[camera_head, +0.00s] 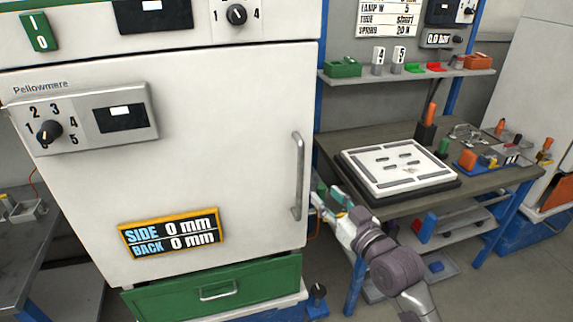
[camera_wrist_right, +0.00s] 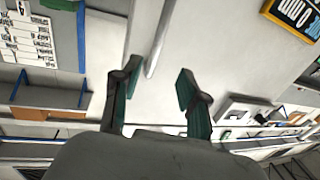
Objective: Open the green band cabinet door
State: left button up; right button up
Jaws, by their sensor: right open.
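The cabinet door (camera_head: 200,140) is a large white panel filling the left half of the head view, and it looks shut. Its grey vertical bar handle (camera_head: 298,177) is near the door's right edge. A green drawer (camera_head: 215,290) sits below the door. My right gripper (camera_head: 328,200) is just right of the handle's lower end, apart from it in the head view. In the right wrist view the gripper (camera_wrist_right: 155,88) is open and empty, with the handle (camera_wrist_right: 157,45) ahead of the gap between its fingers. My left gripper is out of view.
A workbench (camera_head: 400,210) with a white tray-like board (camera_head: 398,165) stands right of my right arm. A shelf (camera_head: 400,75) hangs above it. A side/back sign (camera_head: 172,233) and a dial panel (camera_head: 85,120) are on the door. Floor shows between cabinet and bench.

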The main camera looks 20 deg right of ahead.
jog(key=p, duration=0.1)
send_near(302, 171)
jog(key=x, duration=0.2)
jog(key=p+x, duration=0.1)
jog(key=x, duration=0.6)
jog(key=shift+w+r+p, duration=0.1)
jog(key=shift+w+p, duration=0.2)
jog(key=shift+p, duration=0.1)
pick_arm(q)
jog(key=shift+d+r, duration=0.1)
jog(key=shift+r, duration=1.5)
pick_arm(e)
jog(key=shift+w+a, duration=0.2)
jog(key=shift+w, duration=0.5)
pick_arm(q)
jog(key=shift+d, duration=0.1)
pick_arm(e)
grip_shut()
